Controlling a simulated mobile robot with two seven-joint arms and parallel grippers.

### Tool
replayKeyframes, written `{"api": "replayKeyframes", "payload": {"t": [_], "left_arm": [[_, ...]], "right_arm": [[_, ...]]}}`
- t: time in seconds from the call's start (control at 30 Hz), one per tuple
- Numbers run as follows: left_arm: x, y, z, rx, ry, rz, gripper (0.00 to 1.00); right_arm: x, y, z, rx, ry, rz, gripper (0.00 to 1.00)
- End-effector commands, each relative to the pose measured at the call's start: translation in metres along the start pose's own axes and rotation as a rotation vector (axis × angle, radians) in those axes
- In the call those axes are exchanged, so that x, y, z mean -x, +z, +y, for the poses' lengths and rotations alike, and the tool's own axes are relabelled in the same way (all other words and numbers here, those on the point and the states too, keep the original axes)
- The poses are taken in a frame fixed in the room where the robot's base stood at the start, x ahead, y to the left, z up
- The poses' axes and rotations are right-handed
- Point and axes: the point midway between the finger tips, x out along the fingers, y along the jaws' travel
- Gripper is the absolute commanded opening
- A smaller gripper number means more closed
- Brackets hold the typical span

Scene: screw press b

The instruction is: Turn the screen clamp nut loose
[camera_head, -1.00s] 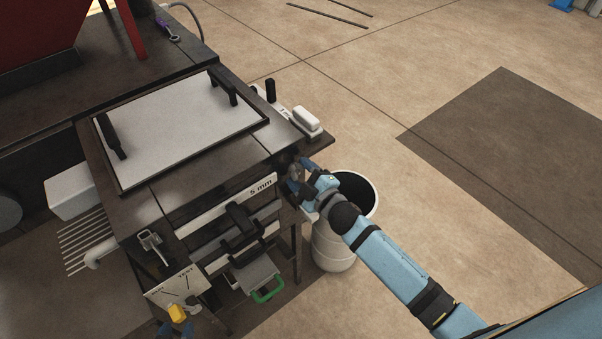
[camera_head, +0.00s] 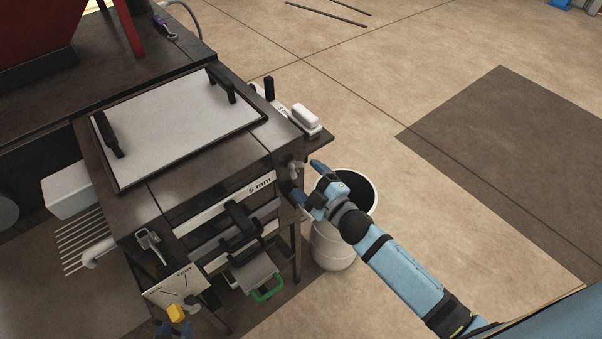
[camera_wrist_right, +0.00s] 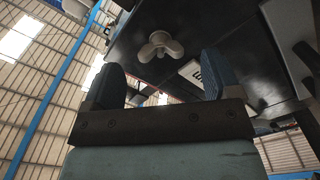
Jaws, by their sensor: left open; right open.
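The screen clamp nut, a grey three-lobed knob (camera_wrist_right: 160,45), sits on the dark press face in the right wrist view. In the head view the knob (camera_head: 293,169) is small and partly hidden at the press's right front corner. My right gripper (camera_head: 306,177) is open and empty, its blue fingers spread in front of the knob. In the right wrist view the knob shows beyond and between the open fingers (camera_wrist_right: 162,85), apart from them. My left gripper (camera_head: 172,328) shows only partly at the bottom edge, open, below a yellow knob (camera_head: 176,313).
A white barrel (camera_head: 334,247) stands close under my right gripper. The press top (camera_head: 180,130) has a framed screen with black handles. The floor to the right is clear.

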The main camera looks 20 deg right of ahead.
Motion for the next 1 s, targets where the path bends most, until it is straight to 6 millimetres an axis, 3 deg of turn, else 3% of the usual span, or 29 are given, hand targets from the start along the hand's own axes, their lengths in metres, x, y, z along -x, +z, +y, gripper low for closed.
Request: {"api": "replayKeyframes", "payload": {"t": [0.2, 0.4, 0.6, 1.0], "left_arm": [[-0.007, 0.010, 0.003, 0.001, 0.007, -0.004, 0.43], [-0.010, 0.014, 0.006, 0.001, 0.014, -0.003, 0.43], [-0.011, 0.013, 0.005, 0.000, 0.014, 0.000, 0.43], [-0.011, 0.013, 0.003, -0.001, 0.010, 0.001, 0.43]], "right_arm": [[0.054, 0.002, -0.003, 0.001, -0.002, -0.001, 0.83], [0.088, 0.001, -0.002, 0.001, -0.001, 0.000, 0.83], [0.101, 0.000, 0.000, 0.001, 0.000, 0.001, 0.83], [0.102, 0.000, 0.000, 0.001, 0.000, 0.000, 0.83]]}}
